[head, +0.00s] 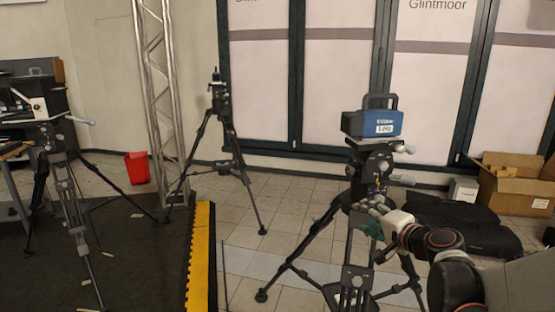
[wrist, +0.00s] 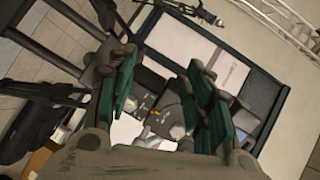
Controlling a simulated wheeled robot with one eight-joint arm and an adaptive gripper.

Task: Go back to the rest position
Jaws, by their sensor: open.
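My gripper (head: 369,222) shows in the head view at the end of my arm, which comes in from the lower right. It overlaps the upper part of the near tripod (head: 375,172); I cannot tell whether it touches it. In the wrist view my gripper (wrist: 163,78) has its two green fingers apart, with no object clearly held between them. The grey tripod head (wrist: 168,118) shows beyond and between the fingers. A blue case with a black handle (head: 372,122) sits on top of this tripod, above my gripper.
The tripod's spread legs stand below my gripper. Black bags (head: 455,220) lie on the floor behind my arm. An open cardboard box (head: 515,190) is at the right. More tripods, a truss (head: 160,100) and a red bin (head: 137,168) stand left. Tiled floor (head: 240,245) is partly clear.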

